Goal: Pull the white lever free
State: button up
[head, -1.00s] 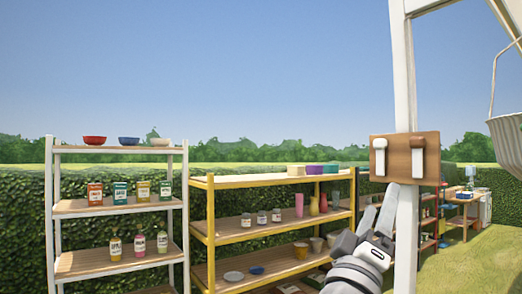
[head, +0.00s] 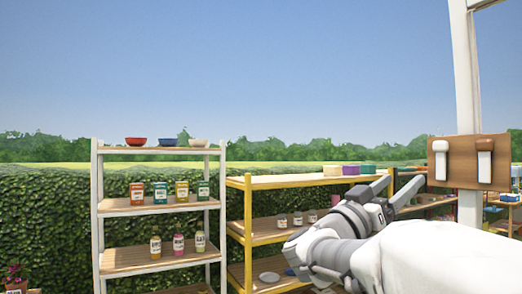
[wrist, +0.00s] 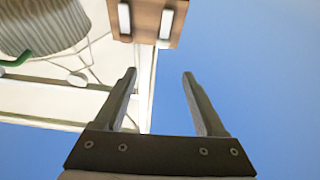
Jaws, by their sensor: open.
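A wooden board (head: 463,182) is fixed to a white post at the right of the head view. It bears two levers side by side. The left lever (head: 440,170) looks white.
The white post (head: 467,70) rises behind the board. A white shelf (head: 160,209) with bowls, packets and bottles stands left. A yellow shelf (head: 285,182) stands behind my arm. A striped hanging basket (wrist: 45,25) shows in the wrist view. Open air surrounds the gripper.

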jog(key=p, duration=0.4)
send_near(438, 147)
jog(key=x, duration=0.9)
grip_shut()
dwell(1.0)
